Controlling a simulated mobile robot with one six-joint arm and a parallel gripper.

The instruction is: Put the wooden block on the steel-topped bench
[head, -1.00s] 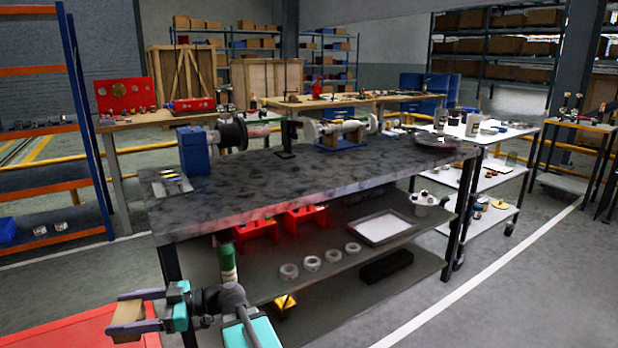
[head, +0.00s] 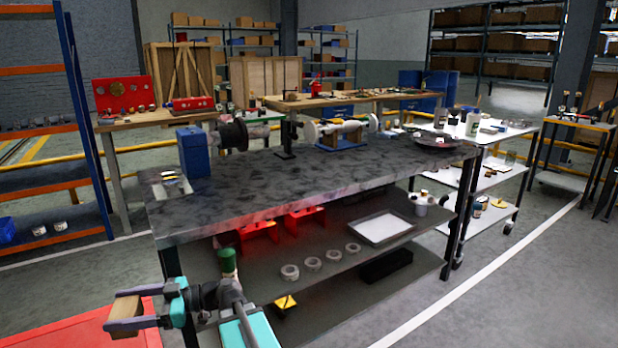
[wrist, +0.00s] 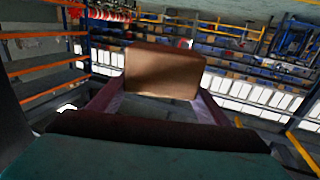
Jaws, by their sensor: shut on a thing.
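The wooden block (head: 125,309) is held between the two fingers of my gripper (head: 122,311), at the lower left of the head view. It also shows at the middle of the wrist view (wrist: 164,71), with a finger on each side. My gripper is shut on it. The steel-topped bench (head: 300,190) stands in the middle of the head view, with a dark mottled top. The block is in front of the bench's left end, apart from it and lower than its top in the picture.
The bench top holds a blue block-shaped unit (head: 194,152) with a dark wheel, a small tray (head: 165,183) and a dark dish (head: 446,142). Its front middle is clear. The lower shelf holds red pieces, rings and a white tray (head: 380,228). A red surface (head: 70,335) lies at lower left.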

